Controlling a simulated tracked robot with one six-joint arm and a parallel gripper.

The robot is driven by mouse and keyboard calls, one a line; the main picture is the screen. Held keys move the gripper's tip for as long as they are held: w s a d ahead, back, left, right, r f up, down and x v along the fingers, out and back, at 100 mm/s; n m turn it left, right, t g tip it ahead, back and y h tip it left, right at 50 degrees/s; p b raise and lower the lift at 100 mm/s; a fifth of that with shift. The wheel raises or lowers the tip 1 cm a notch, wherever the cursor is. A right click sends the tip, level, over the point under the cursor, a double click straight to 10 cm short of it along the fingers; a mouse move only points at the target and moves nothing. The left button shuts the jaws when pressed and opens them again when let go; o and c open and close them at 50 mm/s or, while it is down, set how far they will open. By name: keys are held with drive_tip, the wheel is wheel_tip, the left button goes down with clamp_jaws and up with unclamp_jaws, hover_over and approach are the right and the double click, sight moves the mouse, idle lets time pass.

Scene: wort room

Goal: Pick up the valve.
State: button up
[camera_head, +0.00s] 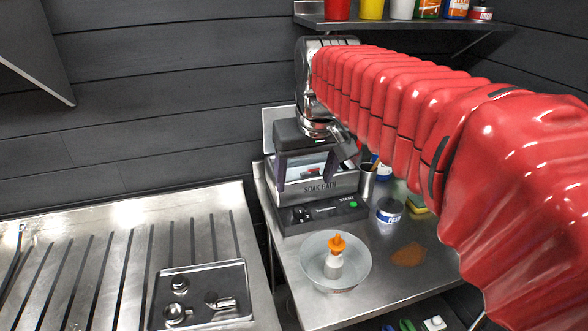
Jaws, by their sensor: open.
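A shallow metal tray (156,318) lies on the ribbed steel drainboard at the lower left. It holds several shiny metal fittings. One fitting on the right (220,301) has a side arm and looks like a valve; another, rounder one (175,314) lies at the front left. A small upright one (179,284) stands behind it. I cannot tell for sure which is the valve. My gripper (305,184) is open, its two dark fingers pointing down in front of the soak bath, up and to the right of the tray. Nothing shows between the fingers.
The soak bath (340,212) stands on a steel table by the wall. A bowl (313,250) holds a white bottle with an orange top (336,244). A blue-and-white tin (389,211) and an orange-brown patch (408,255) are to the right. A shelf (400,25) hangs above.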

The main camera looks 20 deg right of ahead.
drive_tip(key=w+d+g, duration=0.1)
drive_tip(key=w+d, duration=0.2)
drive_tip(key=w, duration=0.5)
drive_tip(key=w+d, duration=0.2)
drive_tip(key=w, duration=0.6)
drive_tip(key=w+d+f+g, duration=0.1)
drive_tip(key=w+d+f, duration=0.5)
drive_tip(key=w, duration=0.4)
drive_tip(key=shift+w+d+f+g, duration=0.2)
drive_tip(key=shift+f+g, duration=0.15)
drive_tip(key=shift+g, duration=0.05)
hover_over(309, 173)
drive_tip(key=shift+s+f, duration=0.15)
drive_tip(key=shift+f, duration=2)
drive_tip(key=shift+s+f, duration=0.1)
drive_tip(key=shift+f, duration=2)
